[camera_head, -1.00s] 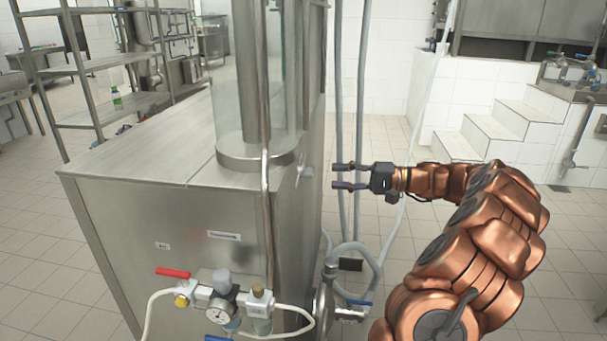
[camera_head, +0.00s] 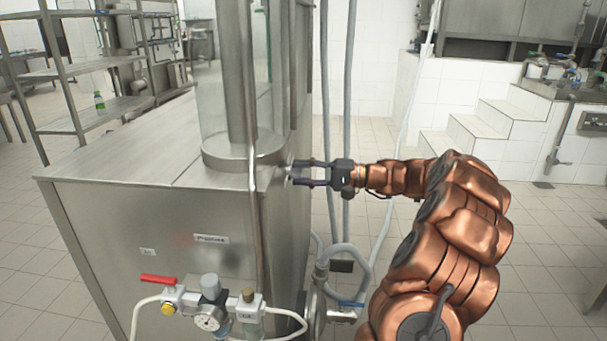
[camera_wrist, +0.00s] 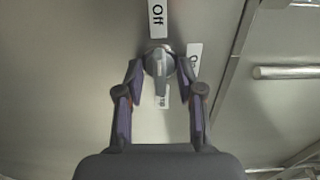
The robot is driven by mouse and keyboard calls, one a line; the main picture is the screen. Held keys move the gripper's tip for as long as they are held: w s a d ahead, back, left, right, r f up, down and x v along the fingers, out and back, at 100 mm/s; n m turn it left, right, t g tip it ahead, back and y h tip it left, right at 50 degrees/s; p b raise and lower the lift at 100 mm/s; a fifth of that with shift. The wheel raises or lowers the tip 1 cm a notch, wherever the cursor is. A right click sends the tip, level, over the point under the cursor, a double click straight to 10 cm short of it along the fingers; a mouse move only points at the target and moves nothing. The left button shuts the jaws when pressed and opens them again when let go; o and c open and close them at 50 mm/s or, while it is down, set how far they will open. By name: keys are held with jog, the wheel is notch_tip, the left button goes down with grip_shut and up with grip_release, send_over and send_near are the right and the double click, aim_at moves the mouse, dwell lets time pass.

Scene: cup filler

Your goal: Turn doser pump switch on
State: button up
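The doser pump switch (camera_wrist: 159,64) is a grey rotary knob on a steel panel, seen in the wrist view. An "Off" label (camera_wrist: 158,18) sits just above it, and a partly covered label, seemingly "On" (camera_wrist: 194,58), sits to its right. A third small label below it is mostly hidden. My gripper (camera_wrist: 160,75) is open, with one finger on each side of the knob; I cannot tell whether they touch it. In the head view my gripper (camera_head: 291,173) is at the right side of the steel machine (camera_head: 120,215), with the knob barely visible at its tips.
A vertical pipe (camera_head: 254,210) runs down the machine's front corner. A regulator with a gauge (camera_head: 209,318) and a red-handled valve (camera_head: 158,278) stand low in front. Grey hoses (camera_head: 347,90) hang just behind my gripper.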

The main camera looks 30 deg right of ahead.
grip_shut()
